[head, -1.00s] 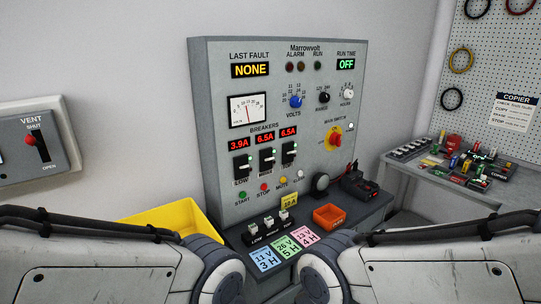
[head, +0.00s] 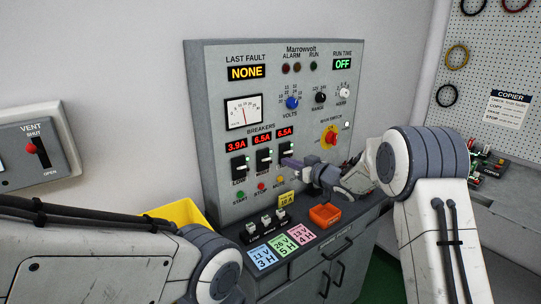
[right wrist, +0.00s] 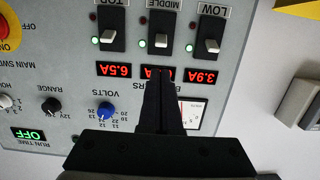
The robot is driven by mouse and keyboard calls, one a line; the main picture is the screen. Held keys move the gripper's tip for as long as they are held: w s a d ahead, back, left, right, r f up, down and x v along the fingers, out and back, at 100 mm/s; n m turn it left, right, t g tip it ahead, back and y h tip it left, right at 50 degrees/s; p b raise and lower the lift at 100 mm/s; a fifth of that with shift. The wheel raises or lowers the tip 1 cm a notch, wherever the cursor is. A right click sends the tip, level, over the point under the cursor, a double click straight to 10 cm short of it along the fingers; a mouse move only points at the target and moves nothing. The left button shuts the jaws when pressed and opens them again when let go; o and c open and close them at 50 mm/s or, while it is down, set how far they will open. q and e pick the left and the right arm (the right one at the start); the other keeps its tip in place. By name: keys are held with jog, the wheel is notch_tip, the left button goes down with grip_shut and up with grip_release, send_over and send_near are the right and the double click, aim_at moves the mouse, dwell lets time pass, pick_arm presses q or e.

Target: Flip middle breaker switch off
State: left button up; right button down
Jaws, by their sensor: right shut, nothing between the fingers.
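The middle breaker switch (head: 264,158) is on the grey panel, between the low breaker (head: 239,166) and the top breaker, which my right gripper (head: 285,162) partly covers. In the right wrist view, the panel appears upside down. There the middle breaker (right wrist: 160,41) has a pale toggle at the end nearer its display, like its neighbours, with a green light lit beside it. My right gripper (right wrist: 162,78) is shut and empty, its tips over the middle display and short of the toggle in that picture. Contact with the panel cannot be told. My left gripper is out of view.
The red main switch (head: 330,137) and knobs are above and right of the breakers. Below are push buttons and a ledge with small switches (head: 265,224), coloured cards and an orange bin (head: 325,215). A yellow bin (head: 182,213) stands at left.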

aim_at(266, 160)
jog(key=p+x, duration=0.3)
jog(key=x, duration=0.5)
jog(key=shift+w+a, duration=0.1)
jog(key=shift+x, duration=0.9)
jog(key=shift+f, duration=0.1)
